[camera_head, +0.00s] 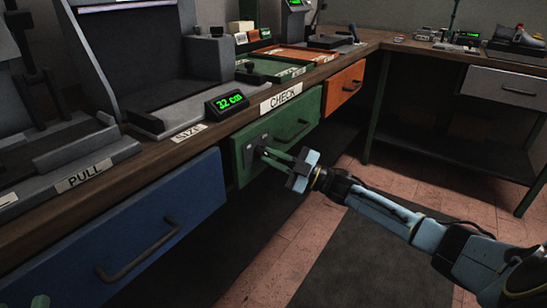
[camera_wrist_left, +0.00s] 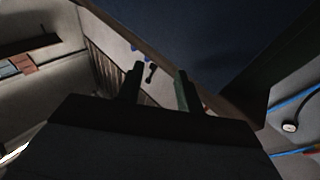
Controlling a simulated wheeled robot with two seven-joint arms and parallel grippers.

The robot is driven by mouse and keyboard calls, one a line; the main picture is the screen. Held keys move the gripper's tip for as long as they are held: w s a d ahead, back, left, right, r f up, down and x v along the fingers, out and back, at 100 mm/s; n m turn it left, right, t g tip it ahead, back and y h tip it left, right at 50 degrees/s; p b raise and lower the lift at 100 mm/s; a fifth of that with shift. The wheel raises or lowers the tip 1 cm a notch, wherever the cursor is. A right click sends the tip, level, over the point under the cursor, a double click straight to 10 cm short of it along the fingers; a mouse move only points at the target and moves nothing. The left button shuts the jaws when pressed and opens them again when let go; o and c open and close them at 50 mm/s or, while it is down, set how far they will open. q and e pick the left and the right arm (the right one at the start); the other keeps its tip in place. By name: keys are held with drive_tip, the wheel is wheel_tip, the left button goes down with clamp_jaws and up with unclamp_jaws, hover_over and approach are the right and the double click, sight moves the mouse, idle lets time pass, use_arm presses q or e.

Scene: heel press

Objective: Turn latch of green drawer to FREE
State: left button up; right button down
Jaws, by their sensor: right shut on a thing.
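The green drawer (camera_head: 295,118) is closed under the bench, below the CHECK label. Its latch (camera_head: 249,151) is a dark plate with a small handle at the left of the drawer front. My right gripper (camera_head: 270,155) reaches the latch from the right and is shut on its handle. The fingers hide most of the handle, and I cannot read the latch's position or markings. My left gripper (camera_wrist_left: 160,85) shows in the left wrist view with its two fingers apart and nothing between them.
A blue drawer (camera_head: 130,240) with a dark handle is at the left, and an orange drawer (camera_head: 343,86) is beyond the green one. Open floor (camera_head: 280,240) lies in front.

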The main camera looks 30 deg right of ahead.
use_arm(q)
drive_tip(key=shift+f, duration=0.35)
use_arm(e)
drive_tip(key=shift+n, duration=0.5)
drive_tip(key=c, duration=1.5)
unclamp_jaws()
use_arm(q)
drive_tip(key=shift+w+r, duration=0.1)
drive_tip(key=shift+r, duration=0.05)
use_arm(e)
drive_tip(key=shift+o, duration=0.2)
